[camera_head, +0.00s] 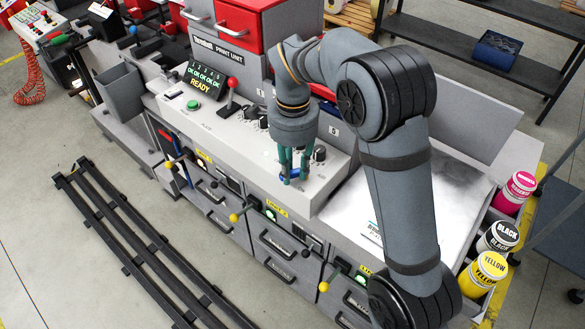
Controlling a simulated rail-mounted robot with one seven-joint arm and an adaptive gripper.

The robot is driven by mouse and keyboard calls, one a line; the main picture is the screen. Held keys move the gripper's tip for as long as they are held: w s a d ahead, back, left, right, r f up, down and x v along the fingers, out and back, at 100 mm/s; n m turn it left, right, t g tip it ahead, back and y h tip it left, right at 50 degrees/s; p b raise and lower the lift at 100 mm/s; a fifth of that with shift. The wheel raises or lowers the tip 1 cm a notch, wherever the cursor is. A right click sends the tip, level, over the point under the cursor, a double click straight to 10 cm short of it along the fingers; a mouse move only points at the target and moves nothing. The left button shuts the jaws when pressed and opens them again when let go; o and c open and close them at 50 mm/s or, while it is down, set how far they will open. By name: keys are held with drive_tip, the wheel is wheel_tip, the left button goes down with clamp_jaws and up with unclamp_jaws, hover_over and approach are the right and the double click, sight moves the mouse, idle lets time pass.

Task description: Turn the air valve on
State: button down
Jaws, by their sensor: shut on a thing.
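My gripper (293,174) points down at the front right of the grey control panel (230,130). Its teal fingers are closed around a small blue handle (291,173), which looks like the air valve. The fingers hide much of the handle, so I cannot tell its exact angle or whether the valve is on.
A red-knobbed lever (233,83), a green button (193,105) and a display reading READY (206,80) are further left. Yellow-knobbed levers (234,217) project below the panel. Ink cans (483,273) stand at the right.

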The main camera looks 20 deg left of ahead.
sight(293, 174)
idle(0.4)
drive_tip(key=c, duration=1.4)
unclamp_jaws()
drive_tip(key=shift+c, duration=0.2)
wheel_tip(293, 174, up, 12)
wheel_tip(293, 174, down, 12)
drive_tip(key=shift+r, duration=0.1)
